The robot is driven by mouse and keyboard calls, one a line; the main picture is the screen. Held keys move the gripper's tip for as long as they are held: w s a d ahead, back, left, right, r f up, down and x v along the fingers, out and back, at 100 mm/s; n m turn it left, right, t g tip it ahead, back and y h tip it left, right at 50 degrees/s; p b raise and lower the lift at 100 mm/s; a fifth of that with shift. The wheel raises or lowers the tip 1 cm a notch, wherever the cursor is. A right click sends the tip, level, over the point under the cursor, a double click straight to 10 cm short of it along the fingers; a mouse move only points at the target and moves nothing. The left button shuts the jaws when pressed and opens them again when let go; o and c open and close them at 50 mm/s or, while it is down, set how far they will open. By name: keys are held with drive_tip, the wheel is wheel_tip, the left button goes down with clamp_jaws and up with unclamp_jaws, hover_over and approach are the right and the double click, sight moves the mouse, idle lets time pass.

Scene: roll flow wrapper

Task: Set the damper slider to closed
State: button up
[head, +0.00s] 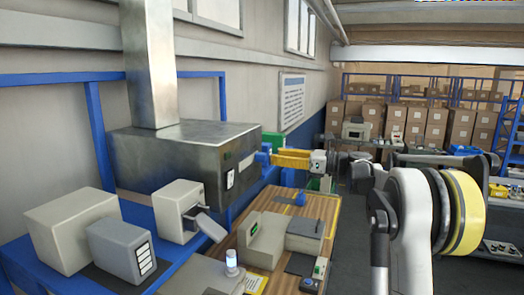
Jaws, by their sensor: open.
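The damper slider is not clearly made out. A small white plate with a dark marking (230,179) sits on the front of the grey metal hood box (175,150), below a small green mark; it may be the slider, but its setting is too small to read. A square metal duct (148,65) rises from the box. Parts of my arm, with black and yellow bands, fill the right foreground, well right of the hood. I cannot make out my gripper's fingers among them.
Grey boxy units (75,232) stand on a blue-framed bench at the left, in front of the hood. A wooden-topped table (268,200) with several devices is in the middle. A yellow arm-like part (292,154) juts out right of the hood. Shelves with cartons (410,125) stand behind.

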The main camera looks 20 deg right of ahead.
sight(266, 154)
drive_tip(key=p+x, duration=0.1)
drive_tip(key=x, duration=0.5)
drive_tip(key=shift+d, duration=0.1)
clamp_jaws()
